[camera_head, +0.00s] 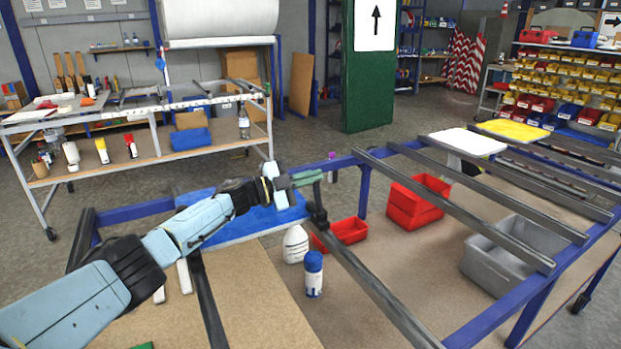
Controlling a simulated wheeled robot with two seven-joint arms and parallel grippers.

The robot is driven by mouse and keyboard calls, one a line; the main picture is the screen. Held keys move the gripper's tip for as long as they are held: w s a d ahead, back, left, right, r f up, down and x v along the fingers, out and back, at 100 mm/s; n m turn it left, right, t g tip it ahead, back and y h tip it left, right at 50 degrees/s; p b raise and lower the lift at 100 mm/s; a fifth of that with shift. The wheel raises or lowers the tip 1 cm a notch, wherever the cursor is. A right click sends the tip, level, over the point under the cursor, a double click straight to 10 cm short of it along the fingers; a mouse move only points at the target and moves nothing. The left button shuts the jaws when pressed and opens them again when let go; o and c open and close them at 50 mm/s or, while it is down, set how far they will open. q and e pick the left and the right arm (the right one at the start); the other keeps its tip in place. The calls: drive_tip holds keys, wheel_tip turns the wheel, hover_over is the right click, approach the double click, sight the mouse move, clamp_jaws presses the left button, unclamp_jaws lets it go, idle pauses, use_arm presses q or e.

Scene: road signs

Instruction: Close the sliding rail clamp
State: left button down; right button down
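The sliding rail clamp (318,210) is a small dark upright piece at the far end of a grey rail, next to the blue frame bar. A grey-green bar (308,177) lies level at its top, and I take it for the clamp's handle. My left arm reaches in from the lower left. My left gripper (284,184) is at the left end of this bar, touching or very close to it. Its fingers are small and overlap the bar, so I cannot tell whether they grip it. My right gripper is out of view.
The blue-framed table holds several grey rails (455,205). Below them are red bins (416,202), a grey bin (510,255), a white bottle (295,244) and a blue-and-white bottle (314,274). A blue panel (245,226) lies under my forearm. A workbench (130,165) stands behind left.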

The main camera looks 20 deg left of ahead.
use_arm(q)
drive_tip(key=shift+a, duration=0.2)
wheel_tip(320, 180, up, 10)
drive_tip(key=p, duration=0.1)
drive_tip(key=shift+d+p, duration=0.2)
drive_tip(key=shift+p, duration=0.15)
drive_tip(key=shift+r, duration=0.1)
